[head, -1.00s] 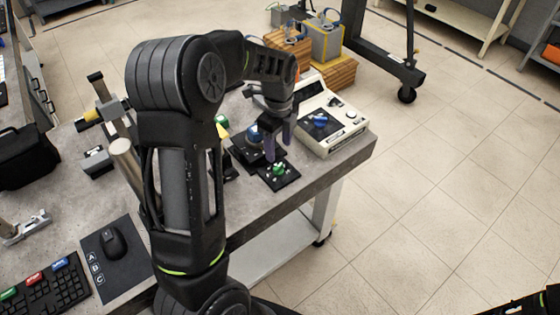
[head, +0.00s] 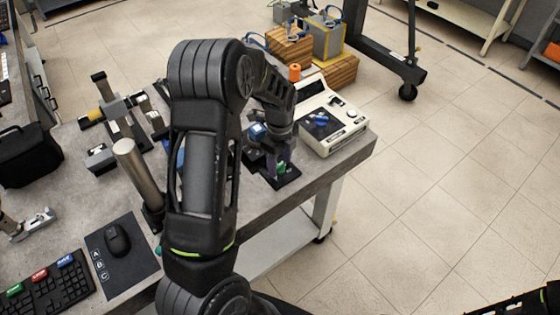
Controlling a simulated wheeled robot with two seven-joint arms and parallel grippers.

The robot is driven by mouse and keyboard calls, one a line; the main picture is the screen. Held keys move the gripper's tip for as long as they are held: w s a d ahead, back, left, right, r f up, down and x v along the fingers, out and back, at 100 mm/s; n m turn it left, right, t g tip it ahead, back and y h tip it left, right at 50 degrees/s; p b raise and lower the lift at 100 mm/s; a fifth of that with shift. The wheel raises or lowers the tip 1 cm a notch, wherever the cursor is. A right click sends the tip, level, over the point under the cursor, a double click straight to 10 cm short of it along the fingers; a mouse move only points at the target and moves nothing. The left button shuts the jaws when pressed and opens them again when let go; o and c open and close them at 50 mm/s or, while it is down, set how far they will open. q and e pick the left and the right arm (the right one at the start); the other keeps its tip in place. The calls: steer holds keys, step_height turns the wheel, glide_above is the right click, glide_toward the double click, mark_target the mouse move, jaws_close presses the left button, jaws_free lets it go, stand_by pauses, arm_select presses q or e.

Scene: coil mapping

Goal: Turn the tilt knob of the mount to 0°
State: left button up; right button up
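A black mount (head: 290,180) stands near the table's right front edge, with a small green knob (head: 282,168) on it. A blue knob (head: 257,131) shows just behind it, partly hidden by my arm. Which knob sets the tilt, and any angle marks, I cannot read. Whether the fingers touch the knob is too small to tell. My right gripper is not in view; only a dark part of my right arm shows at the bottom right corner.
A metal post (head: 135,168), a mouse (head: 117,240) and a keyboard (head: 45,290) are on the left of the table (head: 238,222). Wooden boxes (head: 335,72) stand behind. The floor to the right is clear.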

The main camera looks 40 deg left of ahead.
arm_select(q)
jaws_close()
stand_by(0.3)
